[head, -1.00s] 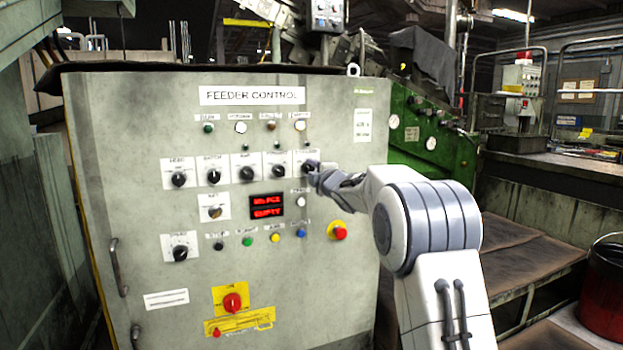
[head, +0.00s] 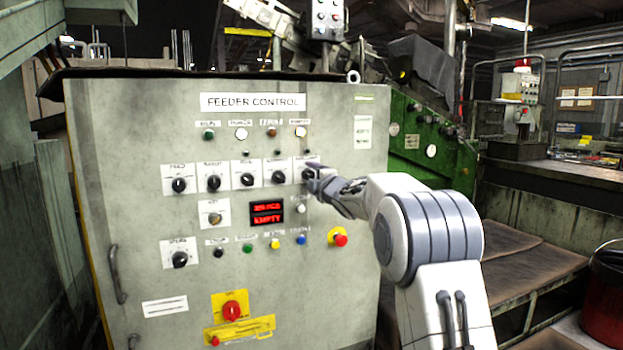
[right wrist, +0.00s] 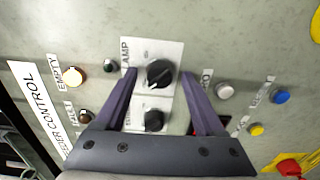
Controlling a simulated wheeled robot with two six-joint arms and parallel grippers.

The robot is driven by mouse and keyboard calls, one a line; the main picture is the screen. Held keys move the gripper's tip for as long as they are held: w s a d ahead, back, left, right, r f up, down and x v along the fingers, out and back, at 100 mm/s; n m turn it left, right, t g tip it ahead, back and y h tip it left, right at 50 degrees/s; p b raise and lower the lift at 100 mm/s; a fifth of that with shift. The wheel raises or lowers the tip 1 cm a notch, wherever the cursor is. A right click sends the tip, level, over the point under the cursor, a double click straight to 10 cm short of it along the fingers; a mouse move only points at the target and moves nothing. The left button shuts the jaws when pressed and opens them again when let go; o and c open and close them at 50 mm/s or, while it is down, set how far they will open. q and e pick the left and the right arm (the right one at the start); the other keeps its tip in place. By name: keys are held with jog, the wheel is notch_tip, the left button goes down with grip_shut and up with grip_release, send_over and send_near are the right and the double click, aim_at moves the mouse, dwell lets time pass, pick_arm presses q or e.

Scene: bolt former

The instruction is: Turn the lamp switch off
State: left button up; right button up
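The lamp switch is a black rotary knob (right wrist: 160,73) on a white plate lettered LAMP in the right wrist view. In the head view it is the rightmost knob (head: 307,175) in the upper row of the grey feeder control panel (head: 130,130). My right gripper (right wrist: 158,76) is open, with one finger on each side of this knob. I cannot tell whether the fingers touch it. The right gripper also shows in the head view (head: 315,172), at the panel's right side, partly covering the switch plate. My left gripper is not in view.
A neighbouring black knob (right wrist: 153,120) sits between the gripper's palm and the lamp knob. A red display (head: 267,213), coloured buttons and a red emergency stop (head: 339,238) on yellow lie below. A lit lamp (right wrist: 74,77) is labelled EMPTY. Green machinery (head: 430,145) stands to the right.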

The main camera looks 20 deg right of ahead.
jog(key=s+b, duration=0.1)
jog(key=s, duration=0.9)
jog(key=shift+s+d+b, duration=0.2)
jog(key=shift+s+b, duration=0.05)
jog(key=shift+b, duration=0.15)
